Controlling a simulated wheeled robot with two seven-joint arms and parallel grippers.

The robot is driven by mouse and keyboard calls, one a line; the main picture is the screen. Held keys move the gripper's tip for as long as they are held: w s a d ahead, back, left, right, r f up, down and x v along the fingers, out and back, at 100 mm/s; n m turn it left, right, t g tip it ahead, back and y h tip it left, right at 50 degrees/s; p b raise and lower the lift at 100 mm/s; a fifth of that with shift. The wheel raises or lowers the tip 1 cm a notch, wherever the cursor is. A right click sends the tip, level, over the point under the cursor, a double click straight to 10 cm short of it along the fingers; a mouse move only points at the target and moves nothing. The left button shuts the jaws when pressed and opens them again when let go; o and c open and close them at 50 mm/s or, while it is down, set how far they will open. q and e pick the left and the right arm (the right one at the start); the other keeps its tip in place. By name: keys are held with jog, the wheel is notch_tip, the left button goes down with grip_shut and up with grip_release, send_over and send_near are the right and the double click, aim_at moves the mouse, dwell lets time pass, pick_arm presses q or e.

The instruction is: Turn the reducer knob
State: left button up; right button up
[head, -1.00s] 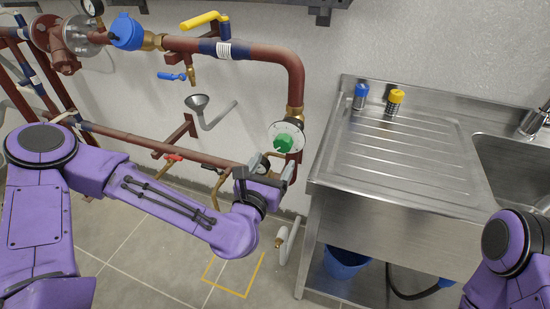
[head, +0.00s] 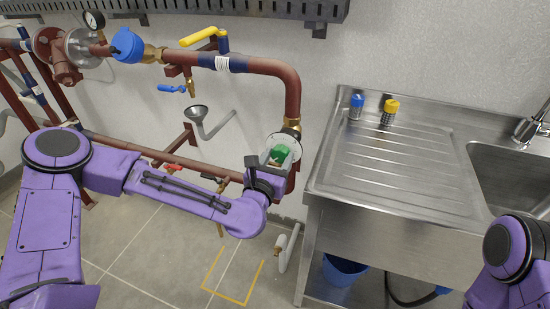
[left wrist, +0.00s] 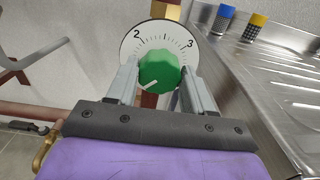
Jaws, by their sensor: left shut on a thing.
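The green reducer knob (head: 280,152) sits on a round white dial on the brown pipe below the bend. In the left wrist view the knob (left wrist: 158,70) is in front of the dial face (left wrist: 152,38), with 2 at upper left and 3 at upper right. A white pointer line on the knob points to the lower left. My left gripper (head: 277,159) is shut on the knob, with one grey finger on each side of it. My right arm shows at the lower right, but its gripper is out of view.
A blue valve cap (head: 127,45) and a yellow lever (head: 200,37) are on the upper pipe. A blue-handled tap (head: 172,88) and a funnel (head: 198,113) are below. The steel sink counter (head: 380,170) stands right of the knob, with blue and yellow-topped bottles at its back.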

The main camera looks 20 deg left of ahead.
pick_arm(q)
jog(key=shift+a, duration=0.1)
jog(key=m+b, duration=0.1)
jog(key=m, duration=0.2)
jog(key=shift+m, duration=0.4)
jog(key=m, duration=0.4)
jog(key=shift+d+m, duration=0.2)
jog(key=shift+m, duration=0.1)
jog(key=m, duration=0.5)
jog(key=shift+b, duration=0.35)
jog(key=shift+m, duration=2.1)
jog(key=o, duration=1)
jog(key=shift+o, duration=0.2)
jog(key=shift+f, duration=0.15)
